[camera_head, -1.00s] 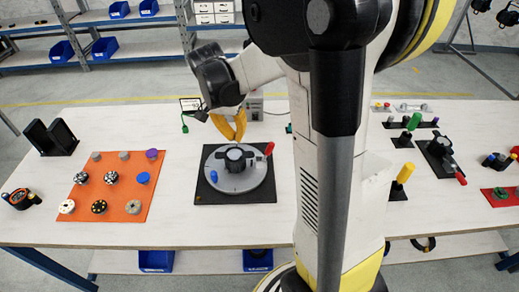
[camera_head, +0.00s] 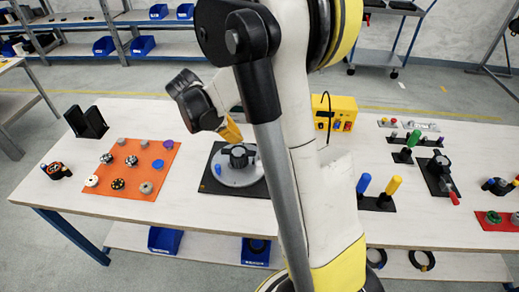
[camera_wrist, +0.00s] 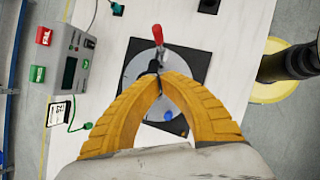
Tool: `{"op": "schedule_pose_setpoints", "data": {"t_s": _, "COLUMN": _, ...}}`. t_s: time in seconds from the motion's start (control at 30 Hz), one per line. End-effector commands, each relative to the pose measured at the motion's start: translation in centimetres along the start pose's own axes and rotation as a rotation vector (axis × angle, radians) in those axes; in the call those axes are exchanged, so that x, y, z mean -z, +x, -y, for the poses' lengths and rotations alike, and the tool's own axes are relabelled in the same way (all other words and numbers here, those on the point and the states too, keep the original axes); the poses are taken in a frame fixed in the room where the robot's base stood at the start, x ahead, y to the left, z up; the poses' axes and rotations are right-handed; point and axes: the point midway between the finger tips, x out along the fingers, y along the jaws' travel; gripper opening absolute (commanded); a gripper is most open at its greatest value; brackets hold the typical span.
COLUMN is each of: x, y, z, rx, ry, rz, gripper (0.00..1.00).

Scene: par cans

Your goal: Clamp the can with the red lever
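A grey round plate (camera_head: 236,177) lies on a black mat (camera_head: 208,188), with a black knobbed part (camera_head: 238,154) in its middle and a blue peg (camera_head: 218,169) on it. In the wrist view the plate (camera_wrist: 133,72) shows its red lever (camera_wrist: 158,34) at the far edge and the blue peg (camera_wrist: 168,116) between my fingers. The lever is hidden behind my arm in the head view. I cannot make out a separate can. My gripper (camera_wrist: 161,77) is above the plate, its yellow fingertips together with nothing visible between them. It also shows in the head view (camera_head: 232,132).
An orange mat (camera_head: 122,192) with several knobs lies to the left, beside a black holder (camera_head: 86,122). A yellow box (camera_head: 335,113) and blue and yellow handles (camera_head: 393,187) are to the right. A grey button box (camera_wrist: 78,62) stands near the plate.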

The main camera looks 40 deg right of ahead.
Motion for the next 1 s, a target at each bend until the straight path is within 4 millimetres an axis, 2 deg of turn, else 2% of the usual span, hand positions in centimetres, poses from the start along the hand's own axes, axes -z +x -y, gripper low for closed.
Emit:
{"op": "schedule_pose_setpoints", "data": {"t_s": 0.33, "x": 0.0, "y": 0.1, "z": 0.0, "rx": -0.001, "ry": -0.012, "rz": 0.001, "gripper": 0.0}}
{"op": "schedule_pose_setpoints", "data": {"t_s": 0.47, "x": 0.1, "y": 0.8, "z": 0.0, "rx": 0.0, "ry": -0.011, "rz": 0.001, "gripper": 0.0}}
{"op": "schedule_pose_setpoints", "data": {"t_s": 0.57, "x": 0.1, "y": 2.3, "z": 0.0, "rx": 0.001, "ry": -0.009, "rz": 0.002, "gripper": 0.0}}
{"op": "schedule_pose_setpoints", "data": {"t_s": 0.97, "x": 0.1, "y": 10.7, "z": 0.0, "rx": 0.001, "ry": -0.008, "rz": 0.001, "gripper": 0.0}}
{"op": "schedule_pose_setpoints", "data": {"t_s": 1.0, "x": -0.6, "y": 11.1, "z": 0.0, "rx": 0.001, "ry": -0.007, "rz": 0.002, "gripper": 0.0}}
